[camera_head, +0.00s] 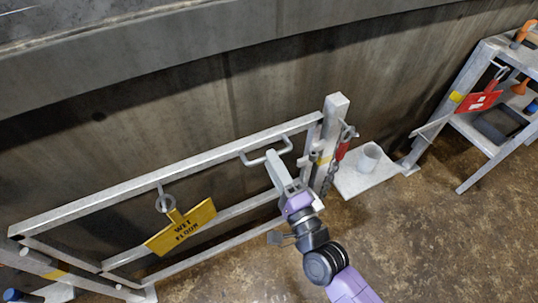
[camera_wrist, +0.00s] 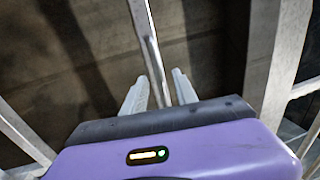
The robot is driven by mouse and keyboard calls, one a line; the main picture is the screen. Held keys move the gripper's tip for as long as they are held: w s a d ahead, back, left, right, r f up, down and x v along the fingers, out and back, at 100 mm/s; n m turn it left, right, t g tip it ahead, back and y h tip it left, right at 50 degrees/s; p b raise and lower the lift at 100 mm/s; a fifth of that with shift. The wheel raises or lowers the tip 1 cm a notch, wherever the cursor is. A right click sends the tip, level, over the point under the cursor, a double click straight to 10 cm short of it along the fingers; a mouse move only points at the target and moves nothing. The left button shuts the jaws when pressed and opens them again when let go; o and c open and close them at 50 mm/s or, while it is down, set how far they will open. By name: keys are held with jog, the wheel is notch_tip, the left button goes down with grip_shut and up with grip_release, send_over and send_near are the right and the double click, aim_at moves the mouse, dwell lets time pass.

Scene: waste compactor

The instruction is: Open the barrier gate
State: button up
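The barrier gate (camera_head: 170,172) is a pale metal frame running from lower left to a square post (camera_head: 333,125) at its right end. A U-shaped handle (camera_head: 250,160) sits on its top rail near that post. My gripper (camera_head: 274,156) is at the handle. In the wrist view, my gripper (camera_wrist: 159,88) has its two pale fingers apart, with a thin metal bar (camera_wrist: 149,40), seemingly the handle, between them. A gap shows beside the bar, so the fingers are not closed on it. The fingertips' contact with the handle cannot be told in the head view.
A chain with a red piece (camera_head: 342,150) hangs at the post. A metal shelf (camera_head: 487,140) with a red tag stands at right. Concrete floor (camera_head: 440,240) is clear at lower right.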

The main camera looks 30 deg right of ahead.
jog(key=shift+w+r, duration=0.2)
jog(key=shift+w, duration=1.05)
grip_shut()
dwell(0.5)
